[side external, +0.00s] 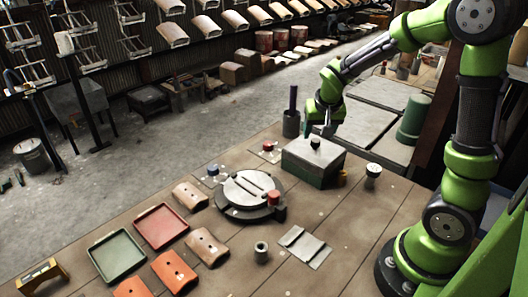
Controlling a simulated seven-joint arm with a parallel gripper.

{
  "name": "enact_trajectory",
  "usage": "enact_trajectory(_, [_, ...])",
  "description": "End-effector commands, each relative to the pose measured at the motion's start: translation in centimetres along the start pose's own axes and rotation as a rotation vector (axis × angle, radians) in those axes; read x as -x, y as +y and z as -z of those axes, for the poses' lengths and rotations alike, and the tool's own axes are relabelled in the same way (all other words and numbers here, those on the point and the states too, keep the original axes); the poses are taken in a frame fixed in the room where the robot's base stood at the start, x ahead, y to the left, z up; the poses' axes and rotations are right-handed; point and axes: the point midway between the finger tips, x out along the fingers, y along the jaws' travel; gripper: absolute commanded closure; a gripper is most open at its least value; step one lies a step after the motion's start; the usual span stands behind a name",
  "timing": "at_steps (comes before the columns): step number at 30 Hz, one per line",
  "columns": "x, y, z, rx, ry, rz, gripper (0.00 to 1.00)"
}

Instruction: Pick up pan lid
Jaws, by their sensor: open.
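A green box (309,170) stands on the wooden table, right of the middle. A flat grey lid (313,154) with a small dark knob (315,143) covers its top; this looks like the pan lid. My gripper (318,131) is open, pointing down just above the knob. I cannot tell whether the fingers touch the knob or stand around it. Nothing shows in the gripper's grasp. The far edge of the lid is partly behind the gripper.
A round metal turntable (248,190) sits left of the box. A dark cup (291,124) holding an upright rod stands behind it. Red tray (161,226), green tray (117,255) and several curved tiles lie front left. The front right tabletop is mostly clear.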

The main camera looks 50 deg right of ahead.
Motion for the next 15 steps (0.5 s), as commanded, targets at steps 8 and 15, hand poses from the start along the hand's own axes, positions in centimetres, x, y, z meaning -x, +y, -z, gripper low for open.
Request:
enact_trajectory(8, [-3.6, 0.0, 0.1, 0.0, -0.001, -0.002, 0.4])
enact_trajectory(15, [-3.8, -0.1, 0.1, 0.0, 0.001, 0.0, 0.4])
